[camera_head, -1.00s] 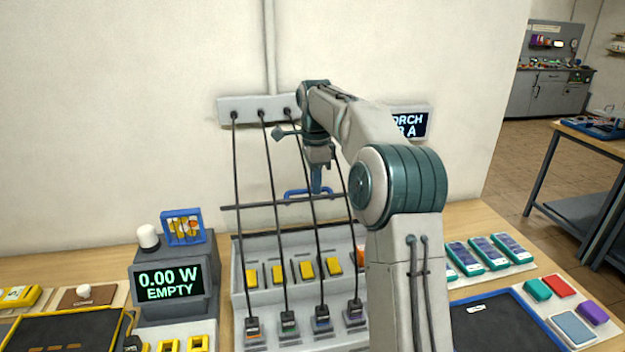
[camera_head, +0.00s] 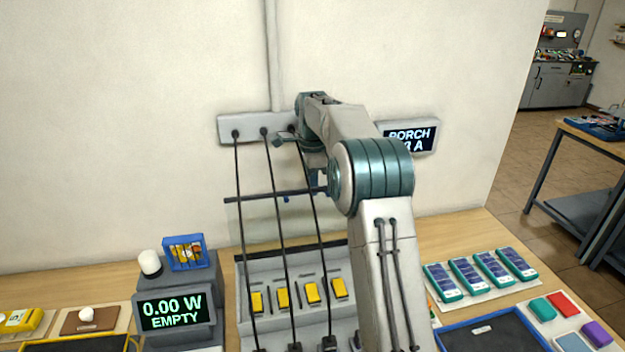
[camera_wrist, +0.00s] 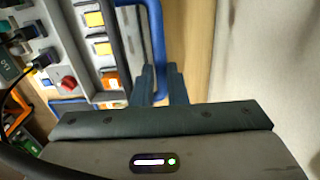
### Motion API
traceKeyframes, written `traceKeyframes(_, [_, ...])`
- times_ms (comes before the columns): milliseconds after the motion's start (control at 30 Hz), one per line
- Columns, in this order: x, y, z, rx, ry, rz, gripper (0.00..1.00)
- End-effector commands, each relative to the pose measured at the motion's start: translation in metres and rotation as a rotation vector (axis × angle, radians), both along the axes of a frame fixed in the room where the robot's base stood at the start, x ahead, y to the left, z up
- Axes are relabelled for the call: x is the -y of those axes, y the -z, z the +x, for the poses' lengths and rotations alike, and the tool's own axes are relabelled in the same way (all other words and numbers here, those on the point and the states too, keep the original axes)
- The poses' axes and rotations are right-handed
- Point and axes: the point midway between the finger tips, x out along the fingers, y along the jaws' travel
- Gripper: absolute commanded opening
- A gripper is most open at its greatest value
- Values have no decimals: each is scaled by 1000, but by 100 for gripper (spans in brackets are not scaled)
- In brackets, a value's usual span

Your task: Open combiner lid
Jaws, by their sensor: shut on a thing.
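The combiner box (camera_head: 244,285) is a grey open-fronted case on the bench. It holds a row of yellow switches (camera_head: 311,293). Its lid looks like a clear panel with a dark edge bar (camera_head: 262,196), standing raised above the box's back. The lid's blue handle (camera_wrist: 156,45) shows in the wrist view, and only a small blue bit of it shows in the head view. My gripper (camera_wrist: 163,85) is shut on the blue handle. In the head view my arm hides most of the gripper and the lid's right part.
Black cables (camera_head: 242,240) run from a wall box (camera_head: 222,128) down in front of the lid and box. A display (camera_head: 172,312) reading 0.00 W EMPTY stands at left. Teal phone-like modules (camera_head: 475,277) lie at right. The wall is close behind.

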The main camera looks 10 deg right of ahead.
Motion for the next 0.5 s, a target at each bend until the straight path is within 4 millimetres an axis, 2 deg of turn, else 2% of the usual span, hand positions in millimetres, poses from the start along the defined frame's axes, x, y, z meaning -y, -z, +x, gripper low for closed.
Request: traceKeyframes(500, [-3, 2, 2, -1, -7, -7, 0])
